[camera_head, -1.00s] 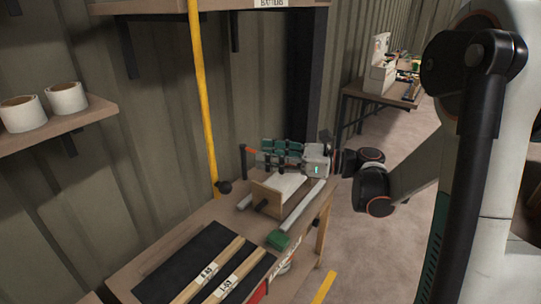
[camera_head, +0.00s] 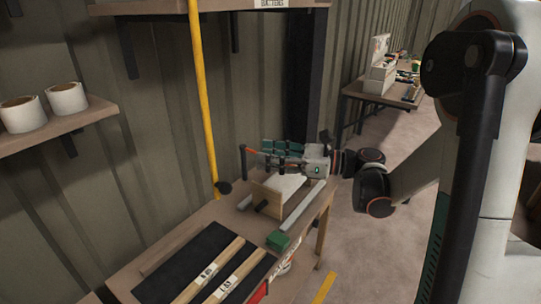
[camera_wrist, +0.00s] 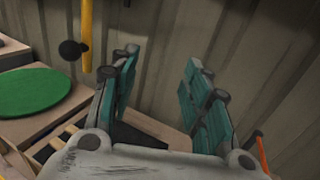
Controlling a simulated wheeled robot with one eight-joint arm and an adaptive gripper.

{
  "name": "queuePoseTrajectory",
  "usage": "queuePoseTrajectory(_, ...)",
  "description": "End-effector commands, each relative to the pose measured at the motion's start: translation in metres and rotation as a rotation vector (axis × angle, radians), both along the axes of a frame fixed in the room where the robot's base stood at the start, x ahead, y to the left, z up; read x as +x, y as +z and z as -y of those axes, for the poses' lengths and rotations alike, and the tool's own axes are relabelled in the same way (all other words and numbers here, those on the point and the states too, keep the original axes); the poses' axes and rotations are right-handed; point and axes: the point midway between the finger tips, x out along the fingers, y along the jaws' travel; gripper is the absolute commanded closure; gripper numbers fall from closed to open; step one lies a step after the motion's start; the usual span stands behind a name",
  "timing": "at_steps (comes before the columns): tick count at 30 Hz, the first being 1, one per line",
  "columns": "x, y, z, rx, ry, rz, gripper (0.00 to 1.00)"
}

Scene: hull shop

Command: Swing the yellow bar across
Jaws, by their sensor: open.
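The yellow bar (camera_head: 203,90) stands nearly upright against the corrugated wall in the head view. A black knob (camera_head: 224,187) sticks out near its lower end. The bar's lower part (camera_wrist: 86,35) and the knob (camera_wrist: 72,50) also show at upper left in the wrist view. My gripper (camera_head: 268,152) is to the right of the bar, above the far end of the bench, with its green fingers pointing left. The wrist view shows its fingers (camera_wrist: 160,75) spread apart with nothing between them. The gripper is apart from the bar and knob.
The bench (camera_head: 195,235) holds a black mat with labelled wooden strips (camera_head: 210,275), a wooden jig (camera_head: 267,195) and a green block (camera_head: 278,240). A slim orange-tipped post (camera_head: 243,160) stands near my fingers. A shelf with white rolls (camera_head: 66,98) is at left.

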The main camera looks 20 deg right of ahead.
Motion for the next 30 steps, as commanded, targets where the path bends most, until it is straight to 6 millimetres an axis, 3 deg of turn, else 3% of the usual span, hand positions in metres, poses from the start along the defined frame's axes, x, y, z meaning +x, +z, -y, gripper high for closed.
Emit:
queuePoseTrajectory(5, -0.007, 0.000, 0.014, 0.000, -0.003, 0.000, 0.56)
queuePoseTrajectory(18, -0.051, 0.000, 0.085, 0.000, -0.004, 0.000, 0.56)
queuePoseTrajectory(24, -0.061, 0.000, 0.100, 0.000, -0.001, 0.000, 0.56)
queuePoseTrajectory(30, -0.063, 0.000, 0.102, 0.000, 0.000, 0.000, 0.56)
